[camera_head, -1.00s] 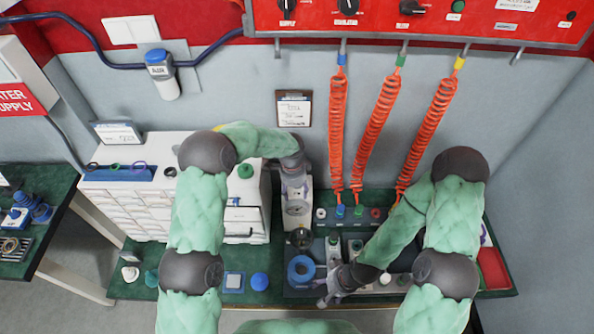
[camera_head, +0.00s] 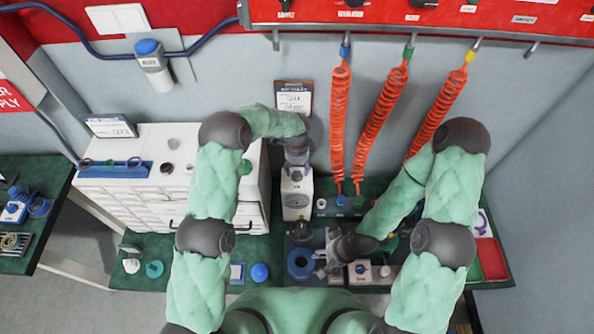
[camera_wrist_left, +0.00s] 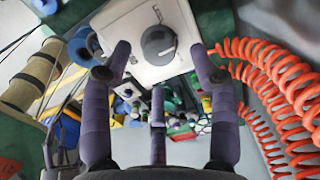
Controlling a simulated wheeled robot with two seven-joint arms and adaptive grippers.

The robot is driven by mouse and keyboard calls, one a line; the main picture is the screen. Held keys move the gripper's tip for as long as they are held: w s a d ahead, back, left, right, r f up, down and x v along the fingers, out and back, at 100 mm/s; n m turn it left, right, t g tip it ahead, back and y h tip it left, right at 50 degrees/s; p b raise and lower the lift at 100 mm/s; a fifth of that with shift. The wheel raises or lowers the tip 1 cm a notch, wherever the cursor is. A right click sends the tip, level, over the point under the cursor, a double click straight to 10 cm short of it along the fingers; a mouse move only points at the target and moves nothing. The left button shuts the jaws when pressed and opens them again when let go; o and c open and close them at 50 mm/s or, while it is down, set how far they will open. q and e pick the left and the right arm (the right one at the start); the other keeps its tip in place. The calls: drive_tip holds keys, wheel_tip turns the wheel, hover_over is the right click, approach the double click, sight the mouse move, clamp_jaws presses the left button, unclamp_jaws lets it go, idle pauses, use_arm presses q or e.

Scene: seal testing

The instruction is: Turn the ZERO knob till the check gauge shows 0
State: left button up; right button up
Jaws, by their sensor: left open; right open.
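The white gauge box (camera_head: 297,184) stands on the green bench, with a round check gauge (camera_head: 297,201) on its front. The gauge reading is too small to tell. My left gripper (camera_head: 297,160) is open and hangs over the top of the box, hiding the knob there. In the left wrist view, the dark grey knob (camera_wrist_left: 158,45) sits on the white panel. The open left fingers (camera_wrist_left: 160,62) are spread on either side of it, with no clear contact. My right gripper (camera_head: 322,262) is open and low over the bench, beside the blue ring (camera_head: 300,263).
Orange coiled hoses (camera_head: 340,125) hang from the red panel (camera_head: 430,14) to the right of the box. A white drawer cabinet (camera_head: 150,205) stands to the left. A clipboard (camera_head: 294,97) is on the wall behind. A red tray (camera_head: 492,259) lies at the right end.

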sight(297, 174)
use_arm(q)
drive_tip(key=shift+f, duration=1.6)
drive_tip(key=shift+s, duration=0.1)
drive_tip(key=c, duration=1.2)
